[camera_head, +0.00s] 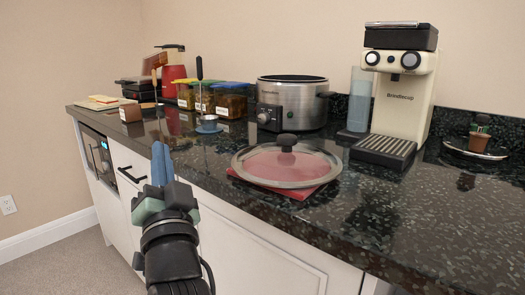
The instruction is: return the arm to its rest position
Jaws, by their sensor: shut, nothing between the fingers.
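My gripper (161,164) is in the lower left-middle of the head view, at the end of my dark arm. Its blue fingers point up and are shut together with nothing between them. It appears in front of the counter's front edge, left of the glass lid (287,162). It looks apart from the lid and from the other objects. The lower part of my arm runs out of the bottom of the picture.
The black speckled counter (400,215) holds a lid on a red mat (300,192), a slow cooker (291,103), a coffee machine (403,85), several jars (229,100) and a red kettle (175,78). White cabinets (245,248) stand below. Carpet (60,262) is clear at left.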

